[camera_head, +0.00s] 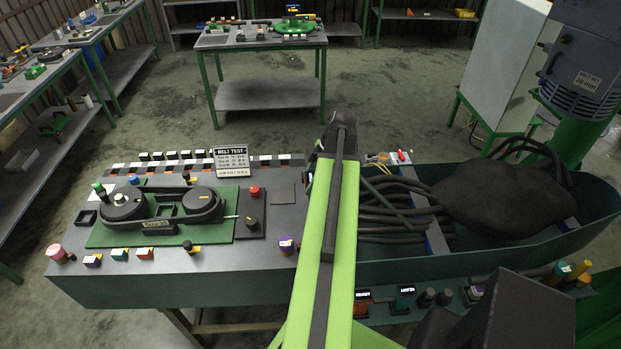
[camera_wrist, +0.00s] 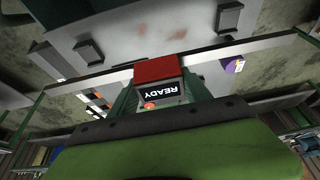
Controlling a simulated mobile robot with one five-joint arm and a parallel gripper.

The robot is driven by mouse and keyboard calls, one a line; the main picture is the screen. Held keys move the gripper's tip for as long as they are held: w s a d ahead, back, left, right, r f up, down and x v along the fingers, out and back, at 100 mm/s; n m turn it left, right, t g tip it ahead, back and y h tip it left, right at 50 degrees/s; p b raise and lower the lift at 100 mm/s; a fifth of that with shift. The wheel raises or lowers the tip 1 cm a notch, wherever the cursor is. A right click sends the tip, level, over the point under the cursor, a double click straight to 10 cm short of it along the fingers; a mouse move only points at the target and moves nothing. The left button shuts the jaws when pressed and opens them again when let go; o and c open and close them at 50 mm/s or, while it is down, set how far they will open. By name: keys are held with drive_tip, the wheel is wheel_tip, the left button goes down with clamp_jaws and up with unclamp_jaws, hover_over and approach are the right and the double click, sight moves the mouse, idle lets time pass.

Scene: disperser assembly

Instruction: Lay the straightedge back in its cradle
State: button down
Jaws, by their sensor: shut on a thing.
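The straightedge (camera_wrist: 240,49) is a long thin pale bar crossing the wrist view, tilted a little in the picture. A red block (camera_wrist: 158,70) sits at its middle, like a handle. My gripper (camera_wrist: 160,80) is shut there, with dark green jaws on both sides of the red block. The bar appears in front of a grey surface; its height above it is unclear. Dark grey blocks (camera_wrist: 88,51) and (camera_wrist: 229,18) stand on that surface beyond the bar; they may be the cradle, but I cannot tell. My arm hides the gripper in the head view.
The bench holds a belt tester on a green plate (camera_head: 105,236), a "BELT TEST" sign (camera_head: 232,161) and several small coloured blocks. A trough (camera_head: 590,222) with dark hoses and a black sack is at right. A purple block (camera_wrist: 233,65) is close to the bar's right half.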

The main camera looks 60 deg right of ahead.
drive_tip(key=shift+f+b, duration=3.4)
drive_tip(key=shift+f+b, duration=0.55)
drive_tip(key=shift+c, duration=2)
unclamp_jaws()
drive_tip(key=shift+r, duration=0.1)
drive_tip(key=p+v, duration=1.6)
drive_tip(key=v, duration=0.1)
drive_tip(key=shift+s, duration=0.2)
